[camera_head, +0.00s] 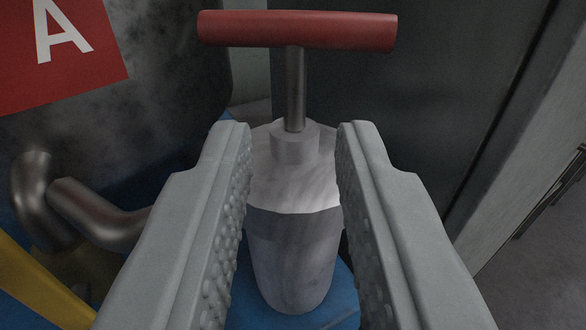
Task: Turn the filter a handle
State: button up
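The filter handle (297,31) is a red horizontal bar on a thin metal stem at the top of the view. The stem rises from the cap of a grey metal filter body (294,255). A red sign with a white letter A (60,50) is on the dark tank at the upper left. My gripper (294,135) is open and empty. Its two grey fingers appear on either side of the filter body, below the red bar in the picture. The bar is not between the fingers. Whether the fingers touch the body cannot be told.
A bent metal pipe (85,210) is left of my gripper, beside the dark tank (165,70). A yellow bar (40,285) is at the lower left. A dark panel (430,110) stands behind on the right. Floor shows at the far right.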

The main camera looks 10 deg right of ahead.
jog(key=v, duration=0.9)
jog(key=shift+s, duration=0.25)
jog(key=shift+r, duration=0.1)
jog(key=s+d+r+y, duration=0.25)
jog(key=d+r, duration=0.25)
jog(key=r, duration=0.3)
jog(key=s+d+r+n+y, duration=0.1)
jog(key=s+d+r, duration=0.3)
jog(key=r, duration=0.5)
jog(key=s+d+r+y, duration=0.1)
jog(key=d+r+y, duration=0.1)
jog(key=d+r, duration=0.5)
jog(key=s+d+r, duration=0.3)
jog(key=s+d, duration=0.1)
jog(key=s, duration=0.4)
jog(key=s+d+r+n+h, duration=0.1)
jog(key=s+d+r, duration=0.2)
jog(key=s, duration=0.5)
jog(key=s+d+r, duration=0.4)
jog(key=s+d, duration=0.1)
jog(key=s, duration=0.3)
jog(key=shift+d+n, duration=0.2)
jog(key=shift+n, duration=0.1)
jog(key=shift+r+h, duration=0.1)
jog(key=shift+h, duration=0.15)
dwell(0.6)
